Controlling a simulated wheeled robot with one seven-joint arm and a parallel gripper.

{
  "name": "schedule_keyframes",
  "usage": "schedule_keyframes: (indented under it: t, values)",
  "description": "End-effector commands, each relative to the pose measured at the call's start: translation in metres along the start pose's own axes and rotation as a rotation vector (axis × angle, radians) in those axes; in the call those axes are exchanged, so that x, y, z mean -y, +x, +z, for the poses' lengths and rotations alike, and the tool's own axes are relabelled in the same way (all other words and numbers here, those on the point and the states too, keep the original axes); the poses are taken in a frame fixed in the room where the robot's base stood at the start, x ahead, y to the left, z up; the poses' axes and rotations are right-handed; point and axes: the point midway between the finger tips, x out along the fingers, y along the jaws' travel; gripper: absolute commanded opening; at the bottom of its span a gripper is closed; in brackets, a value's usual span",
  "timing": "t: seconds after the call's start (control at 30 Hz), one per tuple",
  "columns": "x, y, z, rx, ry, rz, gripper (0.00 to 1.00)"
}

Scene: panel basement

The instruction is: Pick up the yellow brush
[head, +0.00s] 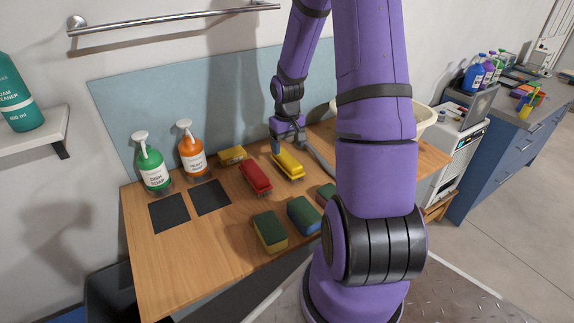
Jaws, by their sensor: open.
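The yellow brush (288,163) lies on the wooden table, bristles down, just right of a red brush (255,178). My gripper (289,146) is open and empty, close above the far end of the yellow brush. One finger shows at the left of that end. The other is hard to make out, and I cannot tell if either touches the brush.
Several sponges, one green and yellow (270,232), one blue (303,215), lie along the front. A small yellow block (231,155), an orange bottle (191,148) and a green bottle (152,166) stand left. A pale basin (424,119) is partly hidden by my arm.

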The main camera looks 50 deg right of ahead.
Motion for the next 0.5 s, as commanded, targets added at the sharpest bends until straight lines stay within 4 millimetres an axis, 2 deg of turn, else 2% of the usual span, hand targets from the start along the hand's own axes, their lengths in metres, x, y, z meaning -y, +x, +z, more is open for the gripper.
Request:
schedule_keyframes:
  t: [0.13,0.4,0.5]
  values:
    - [0.001,0.01,0.001,0.002,-0.001,-0.001,0.77]
    - [0.002,0.046,0.002,0.002,-0.001,0.0,0.77]
    - [0.002,0.052,0.002,0.001,0.0,0.0,0.77]
